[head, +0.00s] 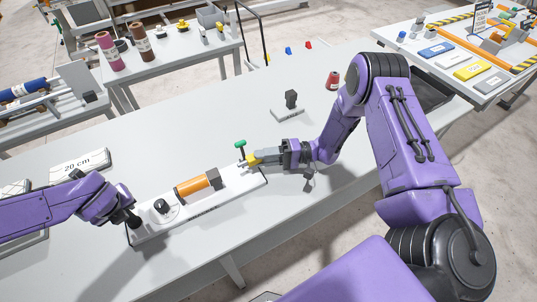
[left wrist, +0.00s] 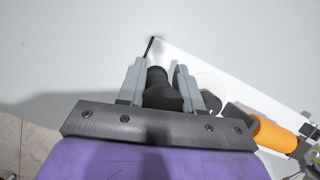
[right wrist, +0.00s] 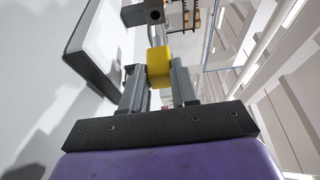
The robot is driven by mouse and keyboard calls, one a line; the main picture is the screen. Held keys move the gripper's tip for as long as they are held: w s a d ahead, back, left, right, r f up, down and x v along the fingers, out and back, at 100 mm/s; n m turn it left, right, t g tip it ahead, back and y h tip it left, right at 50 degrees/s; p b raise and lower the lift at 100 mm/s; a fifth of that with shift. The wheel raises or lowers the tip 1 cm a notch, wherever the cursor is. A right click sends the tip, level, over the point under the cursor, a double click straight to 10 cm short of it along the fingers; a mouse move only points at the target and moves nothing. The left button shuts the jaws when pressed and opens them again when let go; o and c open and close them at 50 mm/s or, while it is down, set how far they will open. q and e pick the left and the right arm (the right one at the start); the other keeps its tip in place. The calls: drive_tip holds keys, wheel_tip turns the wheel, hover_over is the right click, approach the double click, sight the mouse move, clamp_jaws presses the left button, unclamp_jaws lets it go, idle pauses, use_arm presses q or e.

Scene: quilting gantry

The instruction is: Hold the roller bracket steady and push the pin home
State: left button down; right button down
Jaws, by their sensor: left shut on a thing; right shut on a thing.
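A long white base plate (head: 225,200) lies on the table. It carries an orange roller (head: 195,185) with a dark end block and a black round knob (head: 161,207). My left gripper (head: 133,219) is at the plate's left end, shut on a dark handle-like part (left wrist: 157,88), which I take for the bracket's grip. My right gripper (head: 250,158) is at the plate's right end, shut on a yellow block (right wrist: 159,66) with a metal shaft beyond it, seemingly the pin. A green-topped piece (head: 240,145) stands close by. How deep the shaft sits is hidden.
A small dark stand (head: 290,105) and a red spool (head: 333,80) are behind my right gripper. Side tables with spools and bins stand behind.

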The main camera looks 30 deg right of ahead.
sight(255, 163)
use_arm(q)
drive_tip(key=shift+f, duration=0.1)
use_arm(e)
drive_tip(key=shift+a, duration=2.15)
drive_tip(key=shift+a, duration=2.1)
drive_tip(key=c, duration=0.8)
unclamp_jaws()
drive_tip(key=v, duration=1.2)
drive_tip(key=shift+d, duration=0.1)
